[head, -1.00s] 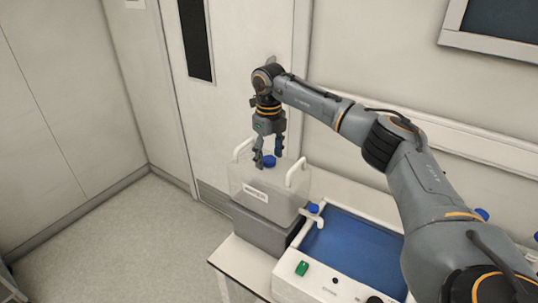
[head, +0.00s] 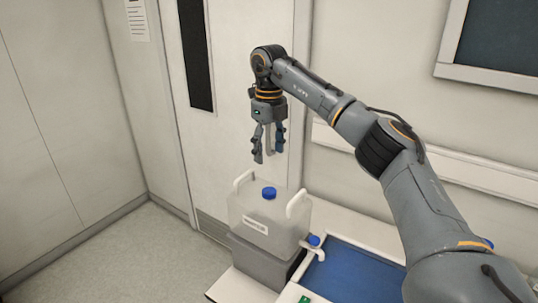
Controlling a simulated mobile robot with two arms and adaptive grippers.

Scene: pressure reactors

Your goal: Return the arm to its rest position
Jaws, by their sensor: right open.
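My right arm reaches in from the right side of the head view. Its gripper (head: 267,155) points straight down with its fingers apart and nothing between them. It hangs in the air above a translucent canister (head: 245,208) with white handles and a blue cap (head: 269,193). A clear gap shows between the fingertips and the cap. The canister stands upright on a grey block (head: 258,264). My left gripper is not in view.
A device with a blue top (head: 350,272) and a white rim stands on the bench right of the canister, below my arm. A small blue-capped fitting (head: 314,240) sits beside the canister. A door (head: 235,130) and wall are behind. The floor at left is clear.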

